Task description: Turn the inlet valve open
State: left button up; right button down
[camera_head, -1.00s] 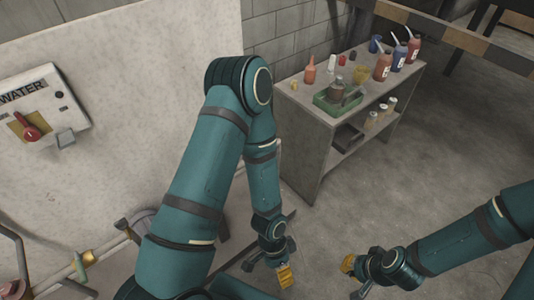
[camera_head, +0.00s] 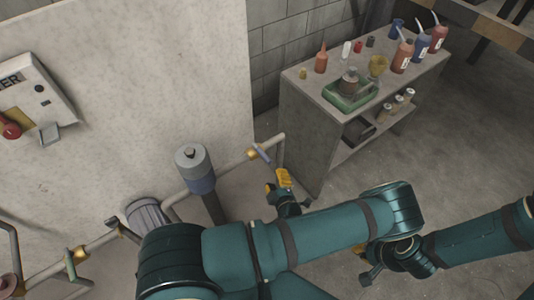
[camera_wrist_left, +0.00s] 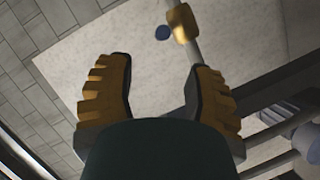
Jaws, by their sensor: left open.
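A brass valve (camera_head: 252,153) with a blue lever handle (camera_head: 263,157) sits on the pale pipe along the wall, in the middle of the head view. In the left wrist view the brass body (camera_wrist_left: 184,24) and blue handle (camera_wrist_left: 162,33) show just beyond the fingers. My left gripper (camera_head: 277,183) is open and empty, close below and right of the handle, apart from it. Its yellow fingers (camera_wrist_left: 160,68) are spread in the wrist view. A second brass valve (camera_head: 78,255) is on the pipe at lower left. My right gripper's fingers are hidden behind my left arm.
A grey cylinder with a blue band (camera_head: 194,168) and a grey motor-like body (camera_head: 146,215) stand by the pipe. A shelf unit (camera_head: 310,130) with bottles and a green tray (camera_head: 350,103) stands behind.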

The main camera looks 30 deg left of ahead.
aim_at(265, 156)
pick_arm(q)
jog(key=b+x, duration=0.1)
jog(key=x, duration=1.2)
jog(key=shift+s+f+b, duration=0.1)
jog(key=shift+s+b, duration=0.05)
jog(key=shift+b, duration=0.2)
grip_shut()
